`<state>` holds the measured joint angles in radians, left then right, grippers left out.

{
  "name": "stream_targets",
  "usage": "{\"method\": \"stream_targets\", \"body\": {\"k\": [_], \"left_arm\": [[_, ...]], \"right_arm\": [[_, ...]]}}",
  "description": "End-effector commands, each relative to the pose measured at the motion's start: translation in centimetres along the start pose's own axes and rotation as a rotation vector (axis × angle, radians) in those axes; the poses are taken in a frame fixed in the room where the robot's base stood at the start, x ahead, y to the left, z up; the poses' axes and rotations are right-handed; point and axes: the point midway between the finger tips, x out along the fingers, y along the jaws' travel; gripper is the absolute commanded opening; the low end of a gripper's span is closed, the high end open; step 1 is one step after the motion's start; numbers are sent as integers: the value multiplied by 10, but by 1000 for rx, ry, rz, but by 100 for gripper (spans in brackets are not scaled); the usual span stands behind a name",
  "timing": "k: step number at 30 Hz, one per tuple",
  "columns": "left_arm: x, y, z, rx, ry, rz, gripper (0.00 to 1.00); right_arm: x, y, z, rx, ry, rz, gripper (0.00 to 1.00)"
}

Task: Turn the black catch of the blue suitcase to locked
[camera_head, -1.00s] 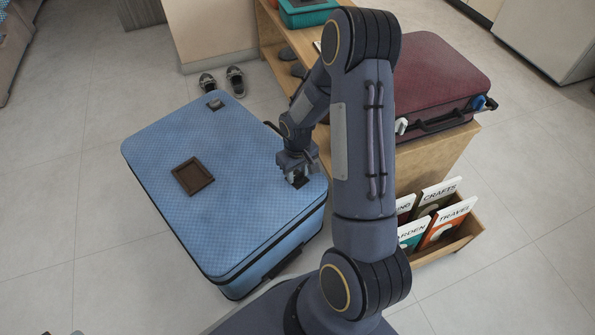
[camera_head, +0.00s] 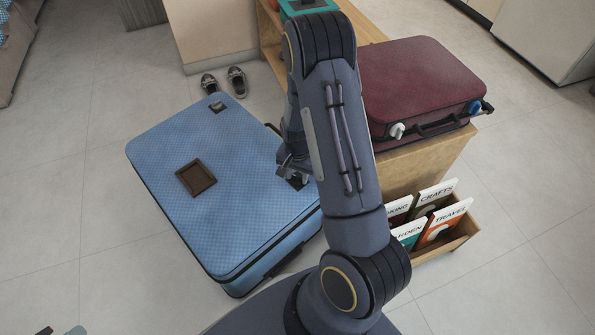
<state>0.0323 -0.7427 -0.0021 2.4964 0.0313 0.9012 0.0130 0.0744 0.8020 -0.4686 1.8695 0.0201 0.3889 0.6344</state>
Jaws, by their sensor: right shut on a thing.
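The blue suitcase (camera_head: 235,215) lies flat on the floor, left of centre. One black catch (camera_head: 298,182) is on its top near the right corner, mostly hidden by my right gripper. My right gripper (camera_head: 291,175) points down from above and is shut on the near black catch. Its fingertips are small and partly hidden by my forearm, so the catch's exact angle cannot be told. My left gripper does not show clearly.
A brown square frame (camera_head: 195,177) lies on the blue suitcase. A maroon suitcase (camera_head: 420,85) rests on a wooden bench (camera_head: 415,168) to the right. A box of books (camera_head: 455,240) stands in front of it. Shoes (camera_head: 237,82) stand behind. Floor at left is clear.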

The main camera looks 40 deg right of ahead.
Motion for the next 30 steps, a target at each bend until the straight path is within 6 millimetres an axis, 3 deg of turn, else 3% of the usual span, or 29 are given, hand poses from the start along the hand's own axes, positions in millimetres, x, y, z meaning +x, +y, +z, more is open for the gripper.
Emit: {"method": "stream_targets", "body": {"k": [15,30], "left_arm": [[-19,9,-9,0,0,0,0],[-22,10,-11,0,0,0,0]], "right_arm": [[-1,0,0,375,-1,2,12],[0,-1,0,470,-1,0,12]]}}
